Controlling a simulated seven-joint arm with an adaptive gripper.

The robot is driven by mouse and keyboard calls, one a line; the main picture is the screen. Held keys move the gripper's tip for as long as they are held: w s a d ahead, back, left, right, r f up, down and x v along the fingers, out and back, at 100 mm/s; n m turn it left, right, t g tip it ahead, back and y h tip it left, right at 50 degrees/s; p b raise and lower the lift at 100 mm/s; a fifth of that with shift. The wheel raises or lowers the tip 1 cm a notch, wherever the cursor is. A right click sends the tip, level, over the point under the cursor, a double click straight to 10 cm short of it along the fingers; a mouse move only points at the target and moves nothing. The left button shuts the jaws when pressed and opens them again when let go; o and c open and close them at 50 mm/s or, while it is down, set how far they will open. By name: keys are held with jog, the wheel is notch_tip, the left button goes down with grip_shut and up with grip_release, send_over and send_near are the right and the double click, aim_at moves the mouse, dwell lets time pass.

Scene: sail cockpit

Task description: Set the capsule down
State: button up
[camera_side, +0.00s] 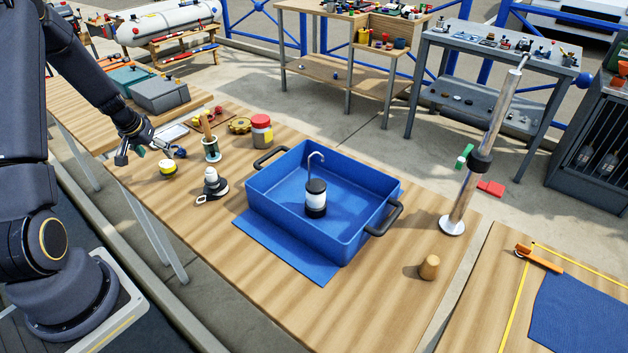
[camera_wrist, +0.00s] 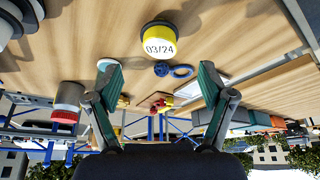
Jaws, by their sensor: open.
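My gripper (camera_side: 141,154) is at the left end of the wooden table, open, with nothing between its fingers. In the wrist view its green-padded fingertips (camera_wrist: 157,72) are wide apart. A small round yellow piece with a white top (camera_side: 168,169) rests on the table beside the gripper. The wrist view shows this yellow piece (camera_wrist: 159,42) with "03/24" on its label, beyond the fingertips and apart from them. It may be the capsule; I cannot tell for certain. A black-and-white cylinder with a metal hook (camera_side: 316,196) stands upright in the blue tray (camera_side: 362,225).
A dark blue knob with a ring (camera_wrist: 170,70) lies close to the yellow piece. A wooden-handled tool (camera_side: 210,145), a red-lidded jar (camera_side: 262,131) and a black-and-white fitting (camera_side: 213,186) stand between gripper and tray. A metal post (camera_side: 487,140) rises at the right. The table's front right is mostly clear.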

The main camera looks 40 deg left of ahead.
jog(key=w+d+r+m+t+h, duration=0.15)
jog(key=d+r+m, duration=0.25)
jog(key=d+r, duration=1.75)
jog(key=s+d+r+m+h, duration=0.1)
jog(key=s+d+r, duration=0.3)
jog(key=s+d, duration=1)
jog(key=shift+d+m, duration=0.85)
jog(key=shift+m, duration=0.05)
